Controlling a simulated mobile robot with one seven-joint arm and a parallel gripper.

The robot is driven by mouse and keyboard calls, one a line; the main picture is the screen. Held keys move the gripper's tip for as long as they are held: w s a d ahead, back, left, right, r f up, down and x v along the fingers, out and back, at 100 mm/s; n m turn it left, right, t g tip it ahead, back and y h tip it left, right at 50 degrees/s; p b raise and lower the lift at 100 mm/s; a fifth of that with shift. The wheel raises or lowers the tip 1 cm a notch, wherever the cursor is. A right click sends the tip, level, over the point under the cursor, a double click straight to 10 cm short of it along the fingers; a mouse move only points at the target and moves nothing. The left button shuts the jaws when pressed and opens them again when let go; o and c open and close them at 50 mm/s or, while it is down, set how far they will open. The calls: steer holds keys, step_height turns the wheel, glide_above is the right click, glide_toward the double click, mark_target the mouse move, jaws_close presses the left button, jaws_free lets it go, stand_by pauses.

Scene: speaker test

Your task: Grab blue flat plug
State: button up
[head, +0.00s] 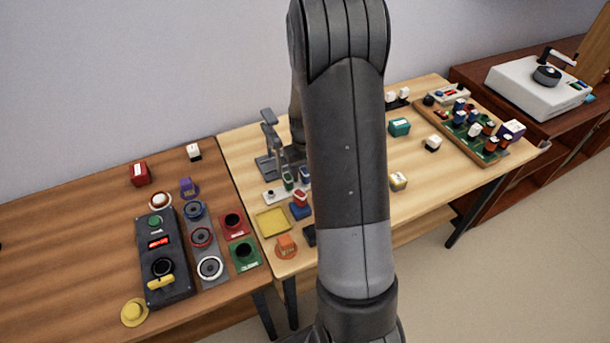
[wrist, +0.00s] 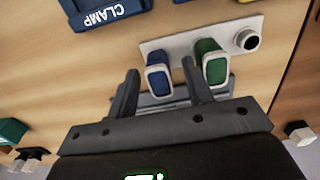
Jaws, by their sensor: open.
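The blue flat plug (wrist: 158,76) stands in a white holder plate (wrist: 185,45) in the wrist view, beside a green plug (wrist: 212,62) to its right. My gripper (wrist: 160,72) is open, with its two fingers on either side of the blue plug in the picture. The right finger lies between the blue and green plugs. I cannot tell whether either finger touches the blue plug. In the head view the blue plug (head: 304,175) and the green plug (head: 288,181) show just left of my arm, which hides much of that area.
A blue block marked CLAMP (wrist: 105,10) lies at the upper left of the wrist view. In the head view a grey stand (head: 267,140) rises behind the holder. A yellow tray (head: 272,221) and an orange piece (head: 286,247) lie in front. A teal block (head: 399,127) stands to the right.

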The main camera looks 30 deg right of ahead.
steer(key=shift+f, duration=0.3)
steer(key=shift+c, duration=0.3)
jaws_close()
steer(key=shift+r, duration=0.1)
